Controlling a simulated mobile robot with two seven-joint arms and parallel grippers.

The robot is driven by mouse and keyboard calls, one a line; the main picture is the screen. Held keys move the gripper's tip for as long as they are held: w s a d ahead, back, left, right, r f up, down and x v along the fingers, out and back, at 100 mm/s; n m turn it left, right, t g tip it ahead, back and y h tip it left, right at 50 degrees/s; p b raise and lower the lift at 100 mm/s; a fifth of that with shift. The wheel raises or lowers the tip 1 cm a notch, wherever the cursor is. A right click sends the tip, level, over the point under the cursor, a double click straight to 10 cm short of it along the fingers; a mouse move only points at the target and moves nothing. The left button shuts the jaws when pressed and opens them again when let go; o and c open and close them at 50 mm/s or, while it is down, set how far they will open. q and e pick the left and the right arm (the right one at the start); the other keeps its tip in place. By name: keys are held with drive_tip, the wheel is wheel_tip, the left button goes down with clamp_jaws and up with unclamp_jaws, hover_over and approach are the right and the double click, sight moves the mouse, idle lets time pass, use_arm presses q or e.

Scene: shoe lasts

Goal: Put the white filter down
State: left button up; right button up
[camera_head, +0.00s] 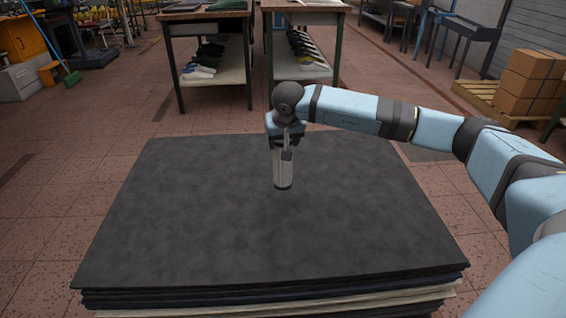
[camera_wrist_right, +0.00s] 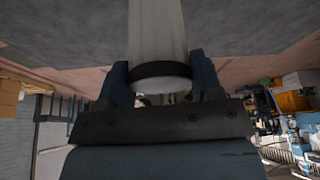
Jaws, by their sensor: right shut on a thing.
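The white filter (camera_head: 283,172) is a pale upright cylinder with a dark band at its lower end in the head view. My right gripper (camera_head: 286,143) is shut on its upper part, over the middle of the dark stacked sheets (camera_head: 190,220). The filter's lower end appears at or just above the top sheet; I cannot tell whether it touches. In the right wrist view the filter (camera_wrist_right: 158,38) runs between the two fingers, with a dark ring at its near end. My left gripper is not in view.
The dark top sheet is bare around the filter. Two workbenches (camera_head: 208,14) (camera_head: 305,5) with shoe lasts on their lower shelves stand behind. Cardboard boxes (camera_head: 530,80) sit on a pallet at the right. A tiled floor (camera_head: 60,180) surrounds the stack.

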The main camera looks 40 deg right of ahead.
sight(283, 163)
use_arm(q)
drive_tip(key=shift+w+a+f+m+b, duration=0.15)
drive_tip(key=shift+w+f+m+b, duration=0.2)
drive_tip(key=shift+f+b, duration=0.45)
use_arm(e)
wheel_tip(283, 163, down, 6)
drive_tip(key=shift+r, duration=0.15)
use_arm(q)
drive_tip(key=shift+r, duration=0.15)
use_arm(e)
drive_tip(key=o, duration=1.4)
